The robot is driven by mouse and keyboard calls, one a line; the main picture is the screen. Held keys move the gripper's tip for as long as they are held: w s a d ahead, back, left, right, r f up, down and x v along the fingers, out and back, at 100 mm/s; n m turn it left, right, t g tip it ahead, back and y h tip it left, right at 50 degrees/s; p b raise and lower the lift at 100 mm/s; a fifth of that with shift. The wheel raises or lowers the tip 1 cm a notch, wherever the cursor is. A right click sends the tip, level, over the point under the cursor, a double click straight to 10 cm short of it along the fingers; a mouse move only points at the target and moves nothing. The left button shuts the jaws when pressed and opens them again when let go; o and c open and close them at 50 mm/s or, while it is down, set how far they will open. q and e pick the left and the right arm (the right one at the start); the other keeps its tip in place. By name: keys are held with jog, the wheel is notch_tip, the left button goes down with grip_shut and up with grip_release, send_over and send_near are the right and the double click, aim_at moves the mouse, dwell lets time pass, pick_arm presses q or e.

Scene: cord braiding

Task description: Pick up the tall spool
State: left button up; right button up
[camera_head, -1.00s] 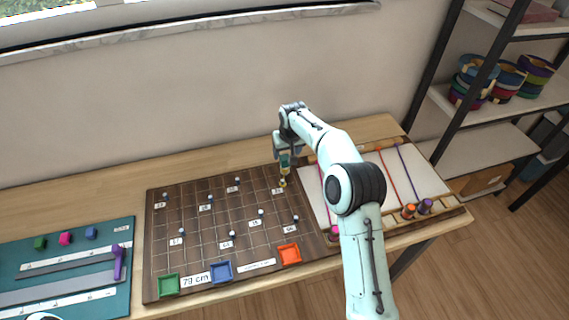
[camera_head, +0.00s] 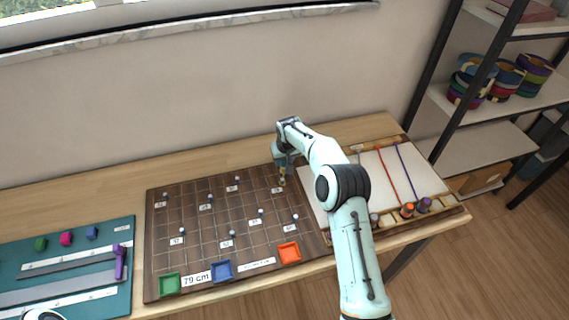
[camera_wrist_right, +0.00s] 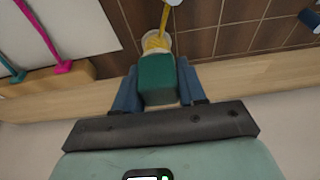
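My right gripper (camera_wrist_right: 158,88) has blue fingers on both sides of a teal-green block-shaped piece, seemingly touching it. Beyond this piece is a pale round end wound with yellow cord (camera_wrist_right: 156,42); together they look like a spool, though I cannot tell if it is the tall one. A yellow strand runs from it toward a pale-headed peg at the top of the wrist view. In the head view the right gripper (camera_head: 282,164) is low over the back right corner of the brown pegboard (camera_head: 220,250). My left gripper is not in view.
Several small pegs stand on the pegboard, with green, blue and orange trays (camera_head: 289,253) at its front. A white board with cords (camera_head: 387,174) lies right, with orange and purple spools (camera_head: 424,205) at its front. A teal mat (camera_head: 75,255) is left.

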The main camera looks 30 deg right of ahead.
jog(key=shift+c, duration=1.3)
jog(key=shift+r, duration=0.1)
pick_arm(q)
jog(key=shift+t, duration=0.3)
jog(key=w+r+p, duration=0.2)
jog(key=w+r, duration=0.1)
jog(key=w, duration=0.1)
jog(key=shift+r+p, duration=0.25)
jog(key=shift+p, duration=0.05)
pick_arm(e)
notch_tip(320, 180, up, 20)
jog(key=shift+f, duration=0.2)
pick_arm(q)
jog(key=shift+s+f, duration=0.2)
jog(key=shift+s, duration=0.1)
pick_arm(e)
jog(key=shift+f, duration=0.65)
jog(key=shift+f, duration=0.2)
